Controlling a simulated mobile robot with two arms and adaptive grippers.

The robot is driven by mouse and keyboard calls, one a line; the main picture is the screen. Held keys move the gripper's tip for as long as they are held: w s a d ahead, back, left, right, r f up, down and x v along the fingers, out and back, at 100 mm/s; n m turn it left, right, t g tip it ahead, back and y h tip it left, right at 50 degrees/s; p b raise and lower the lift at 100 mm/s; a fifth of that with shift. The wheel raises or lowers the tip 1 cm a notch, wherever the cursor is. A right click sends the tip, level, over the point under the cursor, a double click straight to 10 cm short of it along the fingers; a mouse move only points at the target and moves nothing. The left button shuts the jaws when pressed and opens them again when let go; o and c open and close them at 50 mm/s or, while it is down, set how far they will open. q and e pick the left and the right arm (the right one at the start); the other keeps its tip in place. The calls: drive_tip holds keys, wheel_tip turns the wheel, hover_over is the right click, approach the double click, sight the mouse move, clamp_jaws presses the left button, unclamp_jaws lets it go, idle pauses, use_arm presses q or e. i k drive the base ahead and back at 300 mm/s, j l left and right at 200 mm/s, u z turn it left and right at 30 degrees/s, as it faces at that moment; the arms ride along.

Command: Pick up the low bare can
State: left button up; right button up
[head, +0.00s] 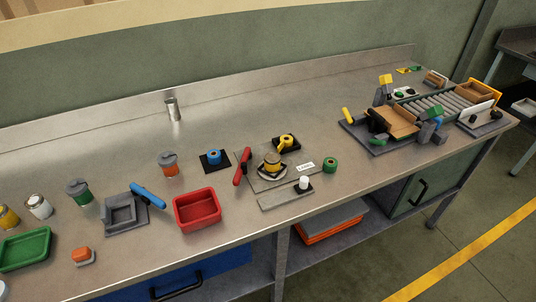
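A bare silver metal can (172,108) stands upright near the back of the steel workbench, left of centre, close to the raised back edge. It has no visible label or coloured band, and it looks taller than wide. A whitish can or jar (39,207) stands at the far left among coloured jars; I cannot tell whether it is bare metal. Neither of my grippers shows in the head view, so I cannot see where they are or whether they hold anything.
Green (78,192) and orange (169,164) jars stand in front of the silver can. Nearer are a red bin (197,210), a green tray (25,250) and a grey fixture (121,213). A roller conveyor (437,107) is at right. Bench around the silver can is clear.

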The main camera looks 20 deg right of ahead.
sight(272, 159)
drive_tip(key=k+l+z, duration=0.1)
drive_tip(key=z, duration=0.35)
drive_tip(key=k+l+z, duration=0.2)
drive_tip(key=z, duration=0.25)
drive_tip(key=k+l+z, duration=0.15)
drive_tip(key=z, duration=0.3)
drive_tip(key=l, duration=0.1)
